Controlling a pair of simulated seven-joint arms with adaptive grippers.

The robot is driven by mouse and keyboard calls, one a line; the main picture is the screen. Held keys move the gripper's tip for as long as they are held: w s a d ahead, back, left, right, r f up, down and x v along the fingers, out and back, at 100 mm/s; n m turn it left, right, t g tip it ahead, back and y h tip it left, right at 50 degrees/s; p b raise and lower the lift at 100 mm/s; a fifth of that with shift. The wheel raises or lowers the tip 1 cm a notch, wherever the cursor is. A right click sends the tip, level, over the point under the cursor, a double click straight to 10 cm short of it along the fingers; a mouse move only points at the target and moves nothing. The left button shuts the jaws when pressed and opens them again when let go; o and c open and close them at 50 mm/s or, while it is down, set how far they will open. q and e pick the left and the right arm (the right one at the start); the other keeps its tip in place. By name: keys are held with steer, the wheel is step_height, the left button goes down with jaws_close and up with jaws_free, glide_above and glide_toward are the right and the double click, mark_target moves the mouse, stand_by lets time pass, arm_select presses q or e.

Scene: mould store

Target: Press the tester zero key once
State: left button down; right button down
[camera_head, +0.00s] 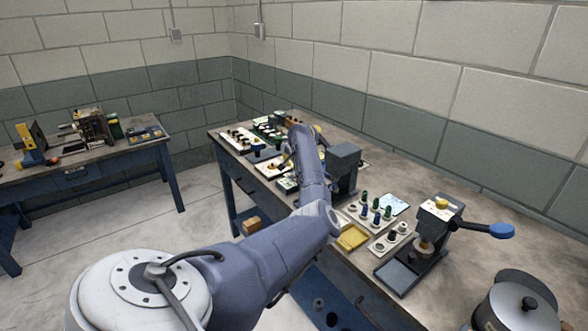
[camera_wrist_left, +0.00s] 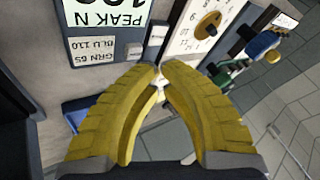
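The tester stands on the long bench, with a dark grey upright block (camera_head: 342,162) and a small display (camera_head: 287,184) low at its left. In the left wrist view its display (camera_wrist_left: 105,12) reads "PEAK N", with a smaller label (camera_wrist_left: 92,48) below. My right gripper is out of view.
A white panel with an orange dial (camera_wrist_left: 207,25) lies right of the fingertips. On the bench, a rack of green and blue pieces (camera_head: 375,208), a yellow tray (camera_head: 353,237) and a lever press (camera_head: 437,215) stand nearer. A pot (camera_head: 518,308) is at front right.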

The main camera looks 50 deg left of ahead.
arm_select(q)
steer(key=shift+f, duration=0.95)
stand_by(1.2)
steer(key=shift+r, duration=0.95)
stand_by(0.3)
steer(key=shift+r, duration=2.5)
